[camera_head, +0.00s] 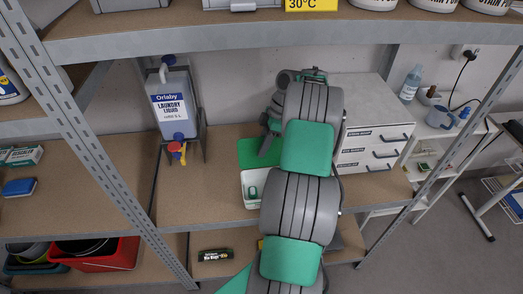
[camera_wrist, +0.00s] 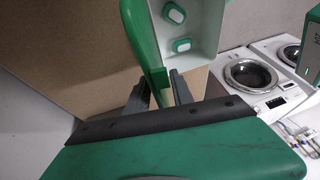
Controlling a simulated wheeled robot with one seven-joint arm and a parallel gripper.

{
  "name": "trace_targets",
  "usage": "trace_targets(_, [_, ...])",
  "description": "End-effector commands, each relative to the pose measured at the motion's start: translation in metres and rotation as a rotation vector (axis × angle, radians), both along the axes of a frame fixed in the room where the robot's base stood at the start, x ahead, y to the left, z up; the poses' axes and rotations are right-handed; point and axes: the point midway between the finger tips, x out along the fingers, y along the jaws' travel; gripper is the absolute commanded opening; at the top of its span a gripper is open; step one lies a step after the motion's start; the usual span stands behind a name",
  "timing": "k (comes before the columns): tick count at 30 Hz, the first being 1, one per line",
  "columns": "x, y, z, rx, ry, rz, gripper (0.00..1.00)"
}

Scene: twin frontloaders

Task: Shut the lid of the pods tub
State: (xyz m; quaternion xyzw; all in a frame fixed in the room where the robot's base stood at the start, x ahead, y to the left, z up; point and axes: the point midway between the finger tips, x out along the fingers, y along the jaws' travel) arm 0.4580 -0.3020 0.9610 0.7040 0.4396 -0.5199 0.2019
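The pods tub (camera_head: 247,203) is a white box on the middle shelf, with its green lid (camera_head: 252,148) standing open at the back. Green-and-white pods show inside it. In the wrist view the white tub (camera_wrist: 207,40) is at top centre-right, and the lid (camera_wrist: 134,25) is seen nearly edge-on at its left. My gripper (camera_wrist: 160,88) is open, its dark fingers on either side of the lid's near end; I cannot tell whether they touch it.
A laundry liquid jug (camera_head: 171,105) stands to the left on the shelf. A white drawer unit (camera_head: 369,135) stands close to the right of my arm. A shelf board (camera_head: 230,43) runs overhead, and a metal upright (camera_head: 90,140) stands at left. The shelf between jug and tub is mostly clear.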

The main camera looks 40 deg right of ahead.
Motion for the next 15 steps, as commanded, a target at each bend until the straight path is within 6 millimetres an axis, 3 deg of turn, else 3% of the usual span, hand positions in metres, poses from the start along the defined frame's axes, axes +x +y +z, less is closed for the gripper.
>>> trace_targets(8, [-0.0002, 0.0015, -0.0033, -0.001, 0.001, -0.001, 0.28])
trace_targets(15, [-0.0002, 0.0015, -0.0032, 0.0, 0.002, 0.0, 0.09])
